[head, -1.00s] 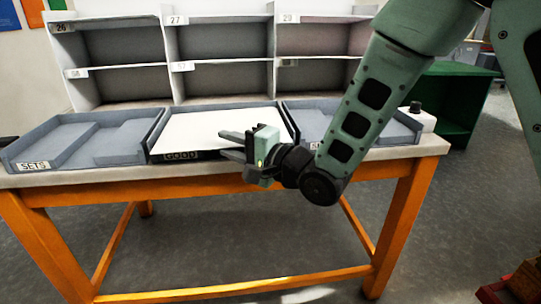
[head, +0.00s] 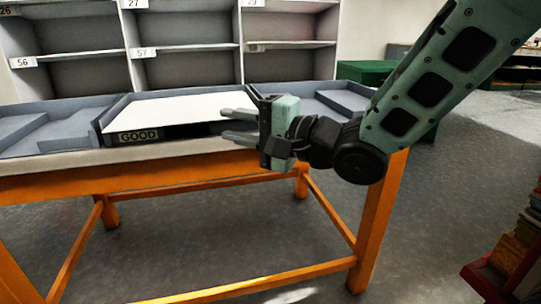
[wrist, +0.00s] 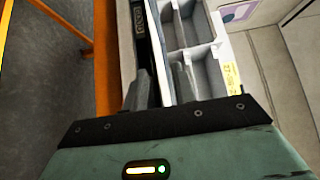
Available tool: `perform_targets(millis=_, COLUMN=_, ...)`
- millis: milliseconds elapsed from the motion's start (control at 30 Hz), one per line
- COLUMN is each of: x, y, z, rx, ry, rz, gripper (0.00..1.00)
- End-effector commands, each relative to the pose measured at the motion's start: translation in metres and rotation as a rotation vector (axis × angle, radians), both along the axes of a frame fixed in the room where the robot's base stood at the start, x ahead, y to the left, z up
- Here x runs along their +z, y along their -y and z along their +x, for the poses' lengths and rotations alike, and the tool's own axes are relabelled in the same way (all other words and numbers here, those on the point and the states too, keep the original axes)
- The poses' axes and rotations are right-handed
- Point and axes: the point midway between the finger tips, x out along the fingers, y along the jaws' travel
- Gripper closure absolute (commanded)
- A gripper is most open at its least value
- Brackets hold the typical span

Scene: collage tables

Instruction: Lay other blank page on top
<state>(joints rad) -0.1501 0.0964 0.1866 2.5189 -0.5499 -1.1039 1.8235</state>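A white blank page (head: 175,108) lies flat across the middle tray, whose front label (head: 139,136) reads GOOD. No second, separate page can be made out. My gripper (head: 232,126) is at the front right corner of this tray, its fingers pointing left toward the page. Its fingers are apart, and I see nothing held between them. In the wrist view the two fingertips (wrist: 162,85) stand apart, with the dark tray front and a white strip of page beyond them. Whether a finger touches the tray is unclear.
Grey trays stand on either side, left (head: 50,125) and right (head: 335,102). A grey shelf unit (head: 185,70) with numbered compartments rises behind. The orange-legged table (head: 190,186) has open floor in front. A red rack (head: 500,262) stands at the lower right.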

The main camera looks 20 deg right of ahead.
Motion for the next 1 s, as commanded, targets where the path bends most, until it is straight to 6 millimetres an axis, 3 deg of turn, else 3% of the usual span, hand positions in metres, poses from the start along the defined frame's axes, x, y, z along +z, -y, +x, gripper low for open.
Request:
perform_targets(millis=100, x=-0.008, y=0.004, z=-0.006, rx=-0.007, ry=0.007, rz=-0.004, gripper=0.73)
perform_targets(millis=500, x=-0.005, y=0.039, z=-0.038, rx=-0.004, ry=0.006, rz=-0.003, gripper=0.73)
perform_targets(millis=933, x=-0.001, y=0.046, z=-0.045, rx=-0.006, ry=0.001, rz=-0.004, gripper=0.73)
perform_targets(millis=1000, x=-0.001, y=0.046, z=-0.045, rx=-0.006, ry=0.001, rz=-0.004, gripper=0.92)
